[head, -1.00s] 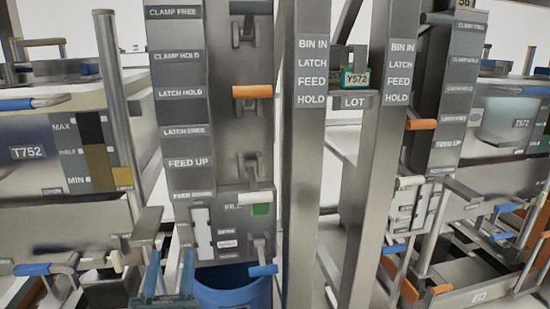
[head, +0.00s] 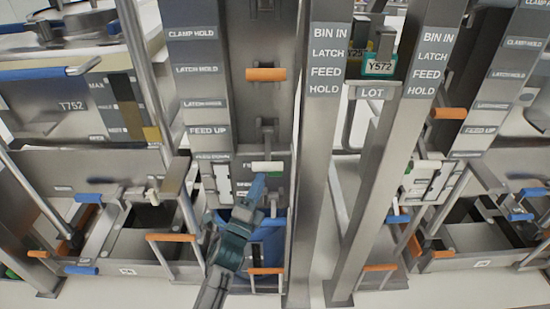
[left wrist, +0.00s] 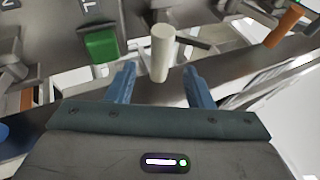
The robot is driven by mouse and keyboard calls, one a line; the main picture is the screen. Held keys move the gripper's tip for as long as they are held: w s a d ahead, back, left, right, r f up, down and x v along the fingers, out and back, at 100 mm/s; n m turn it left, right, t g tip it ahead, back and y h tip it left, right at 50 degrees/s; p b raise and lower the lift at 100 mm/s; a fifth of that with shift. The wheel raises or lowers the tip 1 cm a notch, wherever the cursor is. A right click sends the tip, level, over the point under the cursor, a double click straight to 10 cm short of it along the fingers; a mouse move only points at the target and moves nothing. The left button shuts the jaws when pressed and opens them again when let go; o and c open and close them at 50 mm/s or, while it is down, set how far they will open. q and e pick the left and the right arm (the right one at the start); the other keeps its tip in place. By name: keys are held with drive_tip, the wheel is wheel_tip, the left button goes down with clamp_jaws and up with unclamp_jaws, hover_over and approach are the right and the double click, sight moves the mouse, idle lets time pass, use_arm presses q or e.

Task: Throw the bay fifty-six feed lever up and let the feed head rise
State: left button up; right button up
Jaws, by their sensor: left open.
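Two bay columns show in the head view. The left column has a white-handled lever (head: 267,166) level with its lowest feed label, below the FEED UP label (head: 208,130). My left gripper (head: 258,188) is open just below and in front of this handle. In the left wrist view the white handle (left wrist: 160,52) stands between the spread blue fingers (left wrist: 160,82), with no grip on it. The right column has a similar white lever (head: 432,165) below its FEED UP label (head: 480,130). No bay number is readable now. My right gripper is not in view.
An orange lever (head: 266,74) sits higher on the left column, another (head: 449,113) on the right one. A blue bin (head: 268,240) is behind my arm. A green block (left wrist: 100,42) is beside the handle.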

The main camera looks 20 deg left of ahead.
sight(269, 159)
use_arm(q)
drive_tip(key=p+x, duration=0.1)
drive_tip(key=x, duration=0.7)
drive_tip(key=shift+d+p, duration=0.1)
drive_tip(key=shift+p, duration=0.2)
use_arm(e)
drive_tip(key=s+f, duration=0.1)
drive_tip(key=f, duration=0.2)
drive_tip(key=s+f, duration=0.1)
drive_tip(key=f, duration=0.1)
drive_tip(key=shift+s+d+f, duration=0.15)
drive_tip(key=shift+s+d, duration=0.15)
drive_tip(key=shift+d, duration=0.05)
use_arm(q)
drive_tip(key=shift+c, duration=0.2)
clamp_jaws()
